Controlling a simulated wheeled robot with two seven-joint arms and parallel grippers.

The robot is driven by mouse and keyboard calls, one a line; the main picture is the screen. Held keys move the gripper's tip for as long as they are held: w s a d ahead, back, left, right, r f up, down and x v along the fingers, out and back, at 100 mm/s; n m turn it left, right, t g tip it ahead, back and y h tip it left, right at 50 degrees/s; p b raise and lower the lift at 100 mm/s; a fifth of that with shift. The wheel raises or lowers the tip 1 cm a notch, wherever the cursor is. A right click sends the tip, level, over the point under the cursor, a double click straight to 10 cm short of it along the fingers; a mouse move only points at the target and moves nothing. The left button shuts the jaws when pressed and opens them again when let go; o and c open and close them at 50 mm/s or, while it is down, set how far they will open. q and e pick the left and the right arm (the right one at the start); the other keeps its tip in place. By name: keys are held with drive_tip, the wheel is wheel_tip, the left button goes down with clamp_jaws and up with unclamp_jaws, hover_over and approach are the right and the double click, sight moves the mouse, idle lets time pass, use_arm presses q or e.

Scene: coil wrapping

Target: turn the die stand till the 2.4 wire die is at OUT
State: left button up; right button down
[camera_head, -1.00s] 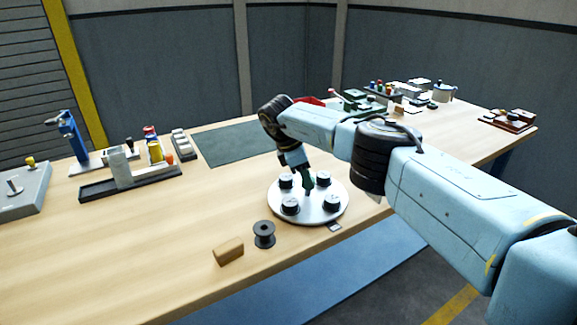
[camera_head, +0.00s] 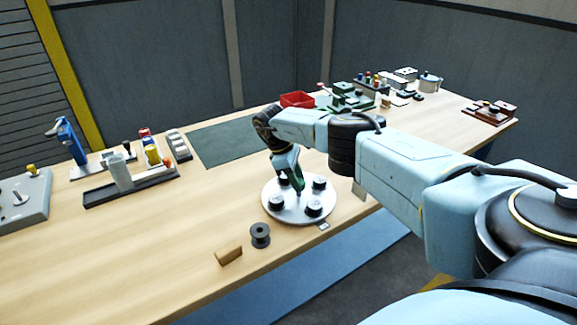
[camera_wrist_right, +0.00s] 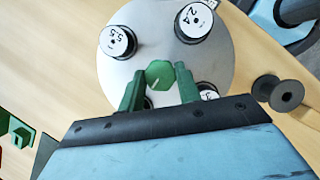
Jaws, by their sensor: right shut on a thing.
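The die stand is a round silver disc (camera_head: 297,214) with several black dies, also in the right wrist view (camera_wrist_right: 150,110). The 2.4 wire die (camera_wrist_right: 195,20) is at the disc's top right in the wrist view; the 5.5 die (camera_wrist_right: 117,40) is at its left. Another die (camera_wrist_right: 208,90) is partly hidden behind a finger. Head-view labels are unreadable. A small plate (camera_head: 323,226) lies at the disc's front edge; I cannot read OUT on it. My right gripper (camera_wrist_right: 158,82) is shut on the green hexagonal knob (camera_wrist_right: 159,72) at the disc's middle. My left gripper is out of view.
A dark spool (camera_head: 260,235) and a wooden block (camera_head: 228,255) stand left of the disc, near the front edge. A dark grey rack (camera_head: 130,186) is at the left. A red bin (camera_head: 297,100) and green fixtures (camera_head: 350,98) are behind. The table's left middle is clear.

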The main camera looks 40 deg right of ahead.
idle(0.5)
drive_tip(key=c, duration=1)
unclamp_jaws()
drive_tip(key=shift+o, duration=0.2)
drive_tip(key=v, duration=1.3)
drive_tip(key=shift+r+b, duration=0.2)
drive_tip(key=shift+b, duration=0.1)
